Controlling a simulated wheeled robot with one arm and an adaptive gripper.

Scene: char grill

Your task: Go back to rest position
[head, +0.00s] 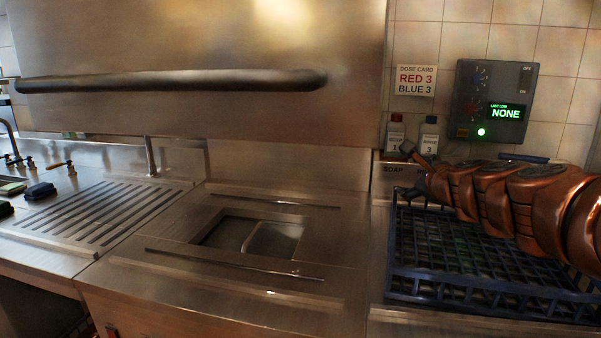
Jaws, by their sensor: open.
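My copper-coloured arm reaches in from the right edge, above the blue rack. My gripper (405,171) is at its left end, with its dark grey fingers spread apart and nothing between them. It is over the rack's back left corner, in front of the soap bottles. Part of the rack and the wall behind is hidden by my arm.
A blue rack (480,308) sits on the right counter. A dose card (415,81) and control panel (470,117) reading NONE are on the wall. Red-capped (395,134) and blue-capped (429,138) bottles stand behind. A raised steel hood (200,40) hangs over the steel counter.

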